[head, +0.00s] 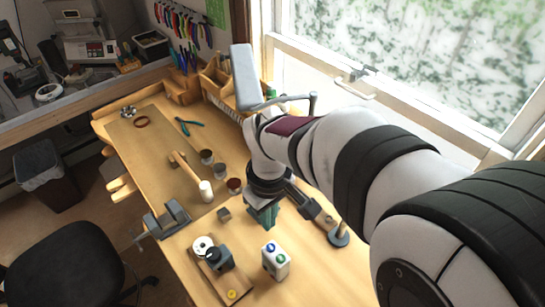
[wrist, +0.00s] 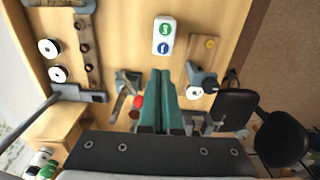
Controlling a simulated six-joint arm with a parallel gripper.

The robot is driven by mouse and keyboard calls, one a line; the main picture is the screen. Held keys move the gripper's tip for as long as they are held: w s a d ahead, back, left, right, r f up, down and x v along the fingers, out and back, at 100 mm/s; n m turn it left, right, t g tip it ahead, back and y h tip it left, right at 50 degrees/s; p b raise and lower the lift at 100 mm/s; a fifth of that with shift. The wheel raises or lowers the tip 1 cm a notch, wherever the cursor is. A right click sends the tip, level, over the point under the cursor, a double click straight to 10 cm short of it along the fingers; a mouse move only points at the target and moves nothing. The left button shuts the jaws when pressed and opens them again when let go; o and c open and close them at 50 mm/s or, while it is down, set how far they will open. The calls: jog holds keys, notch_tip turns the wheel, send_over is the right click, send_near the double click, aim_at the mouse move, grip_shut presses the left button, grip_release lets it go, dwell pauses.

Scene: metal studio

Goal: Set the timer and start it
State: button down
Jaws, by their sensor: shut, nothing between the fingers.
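A white box with a green and a blue round button (head: 275,261) stands on the wooden bench near its front edge. It also shows at the top of the wrist view (wrist: 163,36). Left of it in the head view, a grey-blue block with a dark round knob (head: 221,258) sits on a wooden board with a yellow round button (head: 232,294). In the wrist view the block (wrist: 204,79) lies right of my fingers. I cannot tell for sure which is the timer. My gripper (head: 263,222) has teal fingers, shut and empty, pointing down behind the white box. They also show in the wrist view (wrist: 157,74).
A white disc (head: 202,246) stands beside the knob block. A grey vise (head: 165,219) is at the bench's left edge. A small dark cube (head: 224,213) and a dark red cup (head: 234,186) stand close to my gripper. A hammer (head: 190,175) lies farther back.

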notch_tip(320, 180, up, 6)
send_over(271, 247)
jog(key=shift+w+a, duration=0.25)
jog(key=shift+w, duration=0.2)
jog(key=shift+s+d+r, duration=0.2)
jog(key=shift+s, duration=0.15)
jog(key=shift+f, duration=0.1)
notch_tip(271, 247, down, 14)
jog(key=shift+r, duration=0.1)
dwell(0.4)
